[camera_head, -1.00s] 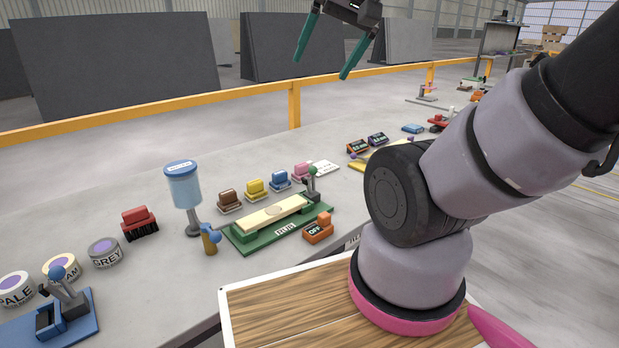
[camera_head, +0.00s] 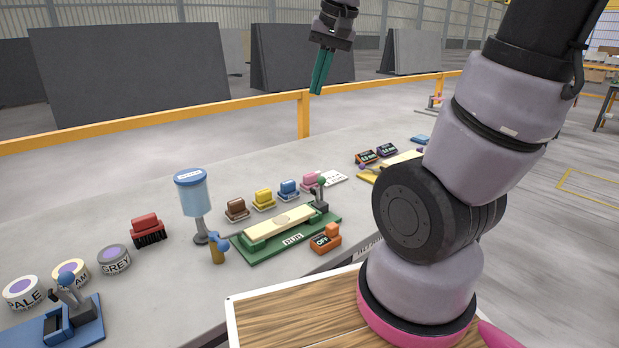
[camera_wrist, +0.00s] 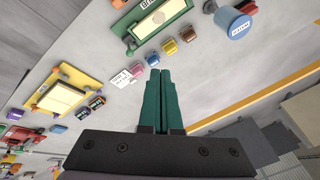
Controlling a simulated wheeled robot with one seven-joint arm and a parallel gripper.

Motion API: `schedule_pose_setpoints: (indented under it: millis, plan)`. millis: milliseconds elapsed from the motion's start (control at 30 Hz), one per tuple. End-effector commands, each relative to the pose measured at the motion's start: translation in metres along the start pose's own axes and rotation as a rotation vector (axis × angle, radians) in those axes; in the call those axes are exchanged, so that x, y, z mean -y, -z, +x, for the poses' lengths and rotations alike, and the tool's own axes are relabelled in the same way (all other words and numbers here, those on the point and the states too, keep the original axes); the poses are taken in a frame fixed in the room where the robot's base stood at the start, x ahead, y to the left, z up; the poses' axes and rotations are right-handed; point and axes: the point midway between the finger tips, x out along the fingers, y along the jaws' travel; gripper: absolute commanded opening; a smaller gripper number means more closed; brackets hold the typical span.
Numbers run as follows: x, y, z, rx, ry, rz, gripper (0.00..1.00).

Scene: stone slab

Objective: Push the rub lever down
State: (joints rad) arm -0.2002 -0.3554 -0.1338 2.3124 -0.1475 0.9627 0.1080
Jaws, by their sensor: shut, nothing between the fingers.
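The green rub station (camera_head: 290,238) with its "RUB" label stands on the stone bench, a pale slab (camera_head: 280,220) lying on it. Its lever (camera_head: 321,190), dark with a green knob, stands upright at the station's right end. My gripper (camera_head: 317,92) is high above the bench's far side, apart from the lever, with its green fingers shut together and empty. In the wrist view the shut fingers (camera_wrist: 161,72) point toward the bench, and the green station (camera_wrist: 160,25) shows upside down at the top.
An orange "OFF" switch block (camera_head: 326,240) sits right beside the station's front. Brown, yellow, blue and pink blocks line its back. A blue dispenser (camera_head: 194,195) and a red brush (camera_head: 147,229) stand to the left. A yellow rail (camera_head: 304,110) runs behind the bench.

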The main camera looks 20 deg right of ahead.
Motion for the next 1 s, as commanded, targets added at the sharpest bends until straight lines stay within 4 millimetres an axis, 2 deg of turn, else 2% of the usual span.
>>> schedule_pose_setpoints:
  millis: [33,300,700,900,1000]
  plan:
    - [0.004,0.008,0.014,0.032,-0.027,-0.006,0.00]
    - [0.018,0.042,0.085,0.145,-0.187,-0.026,0.00]
    - [0.033,0.068,0.204,0.220,-0.488,-0.111,0.00]
    - [0.036,0.071,0.244,0.216,-0.604,-0.156,0.00]
    - [0.037,0.073,0.255,0.211,-0.637,-0.169,0.00]
